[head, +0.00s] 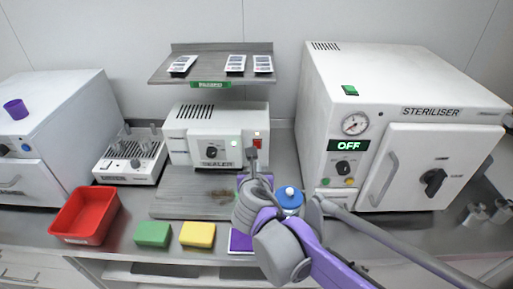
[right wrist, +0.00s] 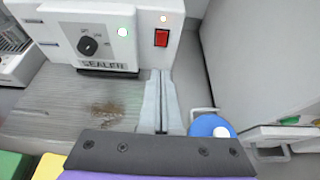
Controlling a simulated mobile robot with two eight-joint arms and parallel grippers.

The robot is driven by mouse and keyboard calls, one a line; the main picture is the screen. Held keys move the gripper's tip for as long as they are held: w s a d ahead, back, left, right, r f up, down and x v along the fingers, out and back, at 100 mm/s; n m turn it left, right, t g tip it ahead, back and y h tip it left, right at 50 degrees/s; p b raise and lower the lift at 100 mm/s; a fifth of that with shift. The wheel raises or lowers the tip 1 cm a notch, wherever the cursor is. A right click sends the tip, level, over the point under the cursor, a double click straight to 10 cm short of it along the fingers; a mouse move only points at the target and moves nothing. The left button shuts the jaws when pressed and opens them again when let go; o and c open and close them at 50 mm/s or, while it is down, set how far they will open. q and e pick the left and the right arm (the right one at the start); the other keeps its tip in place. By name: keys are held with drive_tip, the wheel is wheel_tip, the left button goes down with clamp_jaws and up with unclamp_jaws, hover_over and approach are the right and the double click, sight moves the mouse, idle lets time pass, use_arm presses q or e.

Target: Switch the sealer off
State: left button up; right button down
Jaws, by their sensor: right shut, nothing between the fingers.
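The sealer (head: 182,148) is a white box with a dark knob (head: 211,152) and a lit green lamp (head: 236,143) on its front. The switch also shows in that view (right wrist: 161,38). My right gripper (head: 251,154) is shut and empty. Its fingertips (right wrist: 160,73) point at the sealer front, just below the switch in the picture; I cannot tell whether they touch it. My left gripper is not in view.
A shelf (head: 160,75) with several white packs is above the sealer. The steriliser (head: 325,110) stands at right, its display reading OFF. A blue-topped container (head: 290,197) is close to my right arm. A red tray (head: 85,215), green sponge (head: 153,233) and yellow sponge (head: 197,233) lie at left.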

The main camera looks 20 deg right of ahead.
approach(257, 142)
wheel_tip(257, 142, down, 4)
drive_tip(key=w, duration=0.3)
drive_tip(key=w+d, duration=0.1)
drive_tip(key=w, duration=0.1)
drive_tip(key=shift+w+d+r, duration=0.15)
drive_tip(key=shift+w+d, duration=0.1)
drive_tip(key=shift+w, duration=0.1)
drive_tip(key=shift+w+d+r, duration=0.1)
drive_tip(key=shift+w, duration=0.15)
drive_tip(key=shift+r, duration=0.2)
